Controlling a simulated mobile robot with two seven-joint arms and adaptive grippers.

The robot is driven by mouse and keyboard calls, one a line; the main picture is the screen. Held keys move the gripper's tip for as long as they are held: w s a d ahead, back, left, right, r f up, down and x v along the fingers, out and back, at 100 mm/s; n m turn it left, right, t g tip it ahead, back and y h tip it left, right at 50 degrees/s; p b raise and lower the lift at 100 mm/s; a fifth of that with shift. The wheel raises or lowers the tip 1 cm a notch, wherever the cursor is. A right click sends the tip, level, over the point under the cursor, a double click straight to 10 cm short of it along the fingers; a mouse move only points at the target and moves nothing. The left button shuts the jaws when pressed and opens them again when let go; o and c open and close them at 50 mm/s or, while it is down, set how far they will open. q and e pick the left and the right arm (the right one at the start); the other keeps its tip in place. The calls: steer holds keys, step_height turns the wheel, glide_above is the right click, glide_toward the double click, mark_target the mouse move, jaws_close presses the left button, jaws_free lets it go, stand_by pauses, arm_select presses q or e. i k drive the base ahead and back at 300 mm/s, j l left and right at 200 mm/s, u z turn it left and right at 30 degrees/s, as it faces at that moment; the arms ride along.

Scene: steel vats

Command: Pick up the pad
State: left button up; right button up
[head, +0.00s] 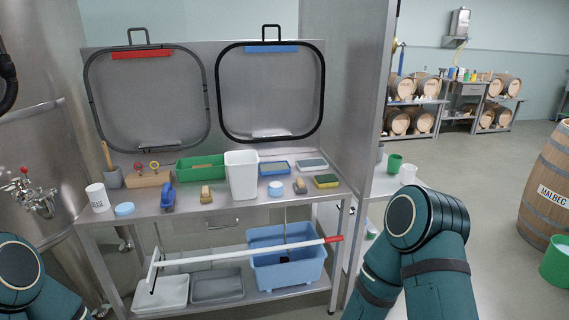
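Several things on the steel bench (225,217) could be the pad, and I cannot tell which is meant. A yellow and dark green scouring pad (327,181) lies flat near the right end. A small round blue pad (124,209) lies near the left front edge. Another round blue piece (276,188) lies right of the white bin. A flat grey-white piece (312,165) lies at the back right, beside a blue-rimmed tray (275,168). Only parts of my two arms show at the lower left and right; neither gripper is in view.
A tall white bin (241,176), a green tray (200,167), wooden-backed brushes, a blue spray bottle (167,195) and a white tub (97,197) crowd the bench. A steel side panel (365,110) closes its right. A white-handled squeegee (240,252) and a blue bucket (288,262) sit below.

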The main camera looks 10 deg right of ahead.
mark_target(300, 186)
steer(key=i+l+u, duration=0.3)
steer(key=l, duration=0.25)
steer(key=i+l+u, duration=0.3)
steer(key=l, duration=0.4)
steer(key=i+l+u, duration=0.1)
steer(key=i+l, duration=0.15)
steer(key=l, duration=0.1)
